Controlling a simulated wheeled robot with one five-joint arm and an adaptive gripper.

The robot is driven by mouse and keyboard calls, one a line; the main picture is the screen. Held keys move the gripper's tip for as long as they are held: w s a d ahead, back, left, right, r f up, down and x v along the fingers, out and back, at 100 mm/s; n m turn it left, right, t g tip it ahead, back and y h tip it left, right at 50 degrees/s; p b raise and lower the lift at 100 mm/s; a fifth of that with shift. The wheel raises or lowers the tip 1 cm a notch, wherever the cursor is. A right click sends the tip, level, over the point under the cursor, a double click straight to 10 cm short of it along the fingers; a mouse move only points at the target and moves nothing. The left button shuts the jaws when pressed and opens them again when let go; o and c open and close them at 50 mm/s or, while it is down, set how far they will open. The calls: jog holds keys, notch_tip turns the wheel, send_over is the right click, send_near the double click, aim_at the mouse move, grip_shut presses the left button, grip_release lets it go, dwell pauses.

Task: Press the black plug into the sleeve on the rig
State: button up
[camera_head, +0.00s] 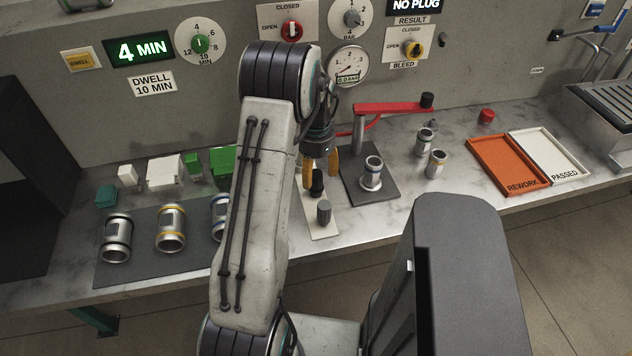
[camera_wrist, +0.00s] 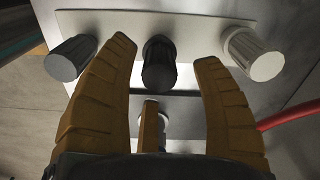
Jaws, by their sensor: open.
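The black plug (camera_head: 317,184) stands upright on a pale strip (camera_head: 322,232), behind a grey plug (camera_head: 324,212). My gripper (camera_head: 321,170) is open and points down over the black plug. In the wrist view the black plug (camera_wrist: 159,64) shows between the spread yellow fingers, with visible gaps on both sides. There a grey plug (camera_wrist: 70,58) stands to its left and a paler plug (camera_wrist: 252,54) to its right. The metal sleeve (camera_head: 373,170) stands upright on the rig's dark base plate (camera_head: 385,195), right of my gripper. The rig's red lever (camera_head: 395,107) extends above it.
Two metal parts (camera_head: 437,164) stand right of the rig. An orange REWORK tray (camera_head: 489,165) and a white PASSED tray (camera_head: 545,155) lie further right. Several castings lie on a dark mat (camera_head: 140,277) at left. The display (camera_head: 415,5) reads NO PLUG.

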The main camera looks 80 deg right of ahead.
jog(key=shift+f, duration=0.45)
jog(key=shift+o, duration=0.2)
jog(key=c, duration=1.2)
